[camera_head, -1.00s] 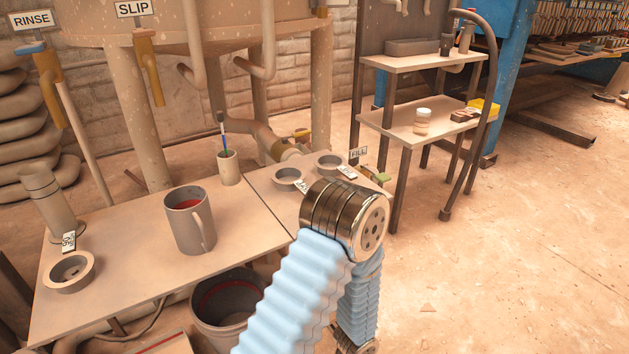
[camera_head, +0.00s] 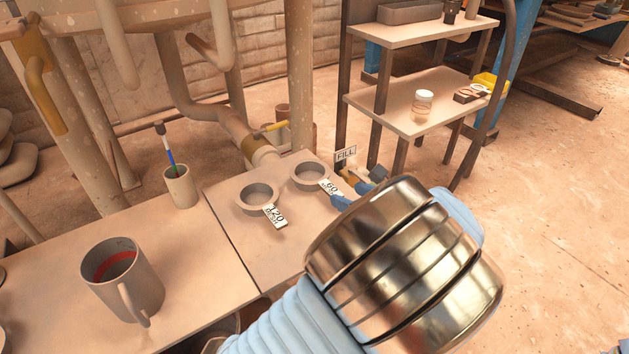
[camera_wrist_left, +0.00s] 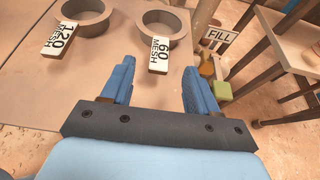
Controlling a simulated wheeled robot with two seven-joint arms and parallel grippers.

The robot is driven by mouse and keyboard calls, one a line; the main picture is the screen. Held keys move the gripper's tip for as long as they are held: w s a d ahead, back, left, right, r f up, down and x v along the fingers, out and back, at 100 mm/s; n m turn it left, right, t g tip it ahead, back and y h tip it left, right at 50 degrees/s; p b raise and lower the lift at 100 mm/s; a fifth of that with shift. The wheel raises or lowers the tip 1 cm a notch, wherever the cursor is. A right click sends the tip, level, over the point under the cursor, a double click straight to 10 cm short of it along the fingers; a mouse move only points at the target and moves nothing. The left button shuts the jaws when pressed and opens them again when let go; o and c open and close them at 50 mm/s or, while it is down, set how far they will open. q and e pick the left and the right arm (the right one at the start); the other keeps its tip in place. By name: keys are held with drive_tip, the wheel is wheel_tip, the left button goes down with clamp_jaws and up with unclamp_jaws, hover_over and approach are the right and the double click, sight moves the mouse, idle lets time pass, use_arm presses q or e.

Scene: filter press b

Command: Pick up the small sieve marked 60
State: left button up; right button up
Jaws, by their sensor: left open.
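The small sieve marked 60 (camera_head: 311,174) is a round grey cup with a white tag reading 60 on its handle. It stands on the right-hand table near its far edge, and it shows in the left wrist view (camera_wrist_left: 165,22) with the tag "60 MESH" pointing towards me. My left gripper (camera_wrist_left: 160,80) is open and empty, its blue fingers either side of the tag's line and short of it. In the head view my left wrist hides most of the gripper; blue fingertips (camera_head: 358,194) show just beside the tag. My right gripper is not in view.
A similar sieve marked 120 (camera_head: 258,197) stands to the left. A grey mug (camera_head: 120,283) and a brush pot (camera_head: 181,186) stand on the left table. A FILL sign (camera_head: 345,154) and valve are close behind the gripper. A shelf unit (camera_head: 410,110) stands at right.

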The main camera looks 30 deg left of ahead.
sight(329, 186)
use_arm(q)
drive_tip(key=b+x, duration=0.1)
drive_tip(key=x, duration=0.8)
drive_tip(key=shift+f, duration=0.1)
drive_tip(key=shift+s+d, duration=0.1)
drive_tip(key=shift+c, duration=0.2)
drive_tip(key=c, duration=1.1)
drive_tip(key=shift+o, duration=0.2)
